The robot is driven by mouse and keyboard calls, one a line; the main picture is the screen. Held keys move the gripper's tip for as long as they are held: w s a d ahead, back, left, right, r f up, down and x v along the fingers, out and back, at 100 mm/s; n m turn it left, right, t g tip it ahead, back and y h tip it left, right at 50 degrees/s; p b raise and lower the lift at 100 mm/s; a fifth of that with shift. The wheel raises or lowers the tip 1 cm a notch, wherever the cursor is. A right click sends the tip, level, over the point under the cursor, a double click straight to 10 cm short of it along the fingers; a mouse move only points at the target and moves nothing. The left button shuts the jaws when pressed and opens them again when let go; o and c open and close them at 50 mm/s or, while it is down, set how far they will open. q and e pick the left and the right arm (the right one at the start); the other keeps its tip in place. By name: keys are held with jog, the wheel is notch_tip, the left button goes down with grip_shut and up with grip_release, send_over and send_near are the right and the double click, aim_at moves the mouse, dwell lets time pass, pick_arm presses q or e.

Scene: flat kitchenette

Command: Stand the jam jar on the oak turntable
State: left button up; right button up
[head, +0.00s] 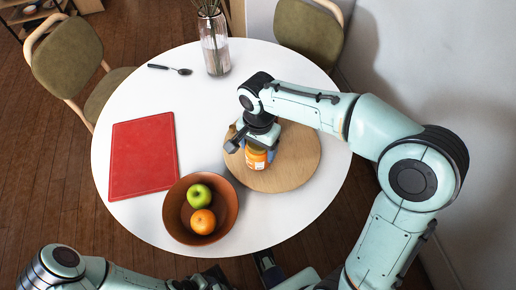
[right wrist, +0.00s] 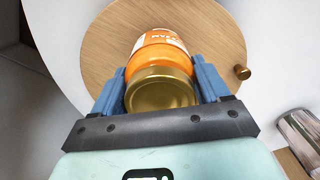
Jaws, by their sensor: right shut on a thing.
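The jam jar (head: 257,157) has orange contents, an orange and white label and a gold lid, the lid showing best in the right wrist view (right wrist: 160,92). My right gripper (head: 259,140) is shut on the jar, with a blue finger on each side near the lid. The jar is over the left part of the round oak turntable (head: 298,160), which also shows in the right wrist view (right wrist: 105,55). The jar looks roughly upright. I cannot tell whether its base touches the wood.
A brown bowl (head: 173,220) with a green apple (head: 199,195) and an orange (head: 203,221) stands close to the turntable's left front. A red board (head: 143,156), a spoon (head: 172,69) and a glass vase (head: 215,50) are also on the white table (head: 205,120).

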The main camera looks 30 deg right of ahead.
jog(key=shift+f, duration=0.45)
jog(key=o, duration=1.5)
jog(key=shift+f, duration=0.1)
jog(key=shift+c, duration=0.2)
notch_tip(320, 180, up, 12)
jog(key=p, duration=0.3)
